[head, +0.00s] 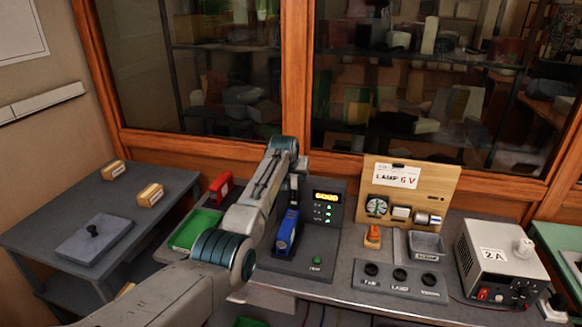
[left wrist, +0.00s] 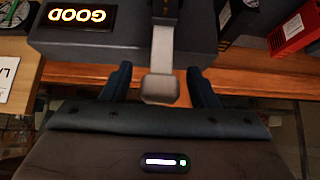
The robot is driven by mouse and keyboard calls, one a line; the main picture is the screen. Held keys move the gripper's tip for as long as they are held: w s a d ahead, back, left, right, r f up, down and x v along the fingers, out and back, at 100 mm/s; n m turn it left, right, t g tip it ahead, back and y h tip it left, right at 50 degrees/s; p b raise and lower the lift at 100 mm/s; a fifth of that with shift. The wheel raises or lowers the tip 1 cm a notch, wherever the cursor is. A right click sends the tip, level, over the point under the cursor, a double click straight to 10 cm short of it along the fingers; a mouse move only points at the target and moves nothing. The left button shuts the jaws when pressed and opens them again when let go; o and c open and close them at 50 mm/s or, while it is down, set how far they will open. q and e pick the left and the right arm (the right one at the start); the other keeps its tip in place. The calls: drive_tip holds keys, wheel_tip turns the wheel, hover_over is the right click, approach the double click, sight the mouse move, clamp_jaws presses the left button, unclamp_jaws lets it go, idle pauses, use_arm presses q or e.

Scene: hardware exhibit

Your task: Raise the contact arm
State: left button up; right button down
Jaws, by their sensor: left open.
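The contact arm (left wrist: 162,50) is a pale grey bar with a blocky end in the left wrist view. It comes from the dark tester, whose lit display (left wrist: 77,14) reads GOOD. My left gripper (left wrist: 160,78) is open, with one finger on each side of the bar's end and a gap visible on both sides. In the head view the tester (head: 323,240) stands on the bench with a blue item (head: 287,232) upright on it. My left gripper (head: 294,188) is by the tester's column, partly hidden by my own arm. My right gripper is not in view.
A green tray (head: 194,229) and a red box (head: 221,188) are left of the tester. A wooden lamp board (head: 412,190), a metal bin (head: 427,246) and a power supply (head: 500,262) stand to the right. A glass cabinet closes off the back.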

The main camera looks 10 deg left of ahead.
use_arm(q)
drive_tip(key=b+v, duration=0.2)
drive_tip(key=v, duration=0.7)
drive_tip(key=shift+f, duration=0.1)
